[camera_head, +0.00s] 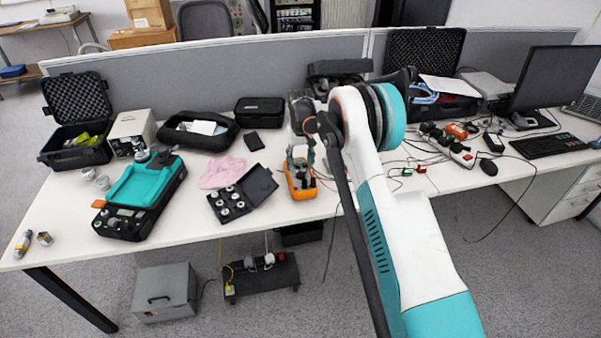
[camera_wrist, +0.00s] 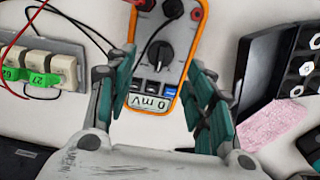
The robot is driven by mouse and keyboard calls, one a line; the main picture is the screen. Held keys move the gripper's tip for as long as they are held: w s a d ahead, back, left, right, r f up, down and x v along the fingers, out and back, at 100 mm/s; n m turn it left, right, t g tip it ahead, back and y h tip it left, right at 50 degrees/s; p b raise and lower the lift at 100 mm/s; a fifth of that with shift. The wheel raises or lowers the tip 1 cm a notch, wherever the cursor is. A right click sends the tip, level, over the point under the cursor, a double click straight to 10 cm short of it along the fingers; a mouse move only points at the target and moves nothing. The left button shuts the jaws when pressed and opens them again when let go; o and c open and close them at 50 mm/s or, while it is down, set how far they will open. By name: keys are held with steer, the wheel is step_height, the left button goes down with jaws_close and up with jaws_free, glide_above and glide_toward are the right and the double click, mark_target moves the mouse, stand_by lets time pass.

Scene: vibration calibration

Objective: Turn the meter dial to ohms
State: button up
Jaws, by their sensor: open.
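An orange-edged meter (camera_head: 300,186) lies on the white table, partly covered by my gripper in the head view. In the wrist view the meter (camera_wrist: 184,20) lies just beyond my gripper, its display (camera_wrist: 149,103) reading "0 mV". Its round black dial (camera_wrist: 160,52) shows clear of the fingers; I cannot read the dial's marks. My gripper (camera_wrist: 167,92) is open and empty, one finger to each side of the meter's lower part. In the head view my gripper (camera_head: 299,152) hangs over the meter; whether it touches is unclear.
An open black case with round weights (camera_head: 235,200) lies left of the meter in the head view, beside a pink cloth (camera_head: 221,172). Red and black leads (camera_head: 335,180) run to the meter's right. A block with green tags (camera_wrist: 42,72) shows in the wrist view.

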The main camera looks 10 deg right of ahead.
mark_target(301, 174)
steer(key=shift+f+b, duration=0.4)
steer(key=shift+f, duration=1.75)
steer(key=c, duration=1.1)
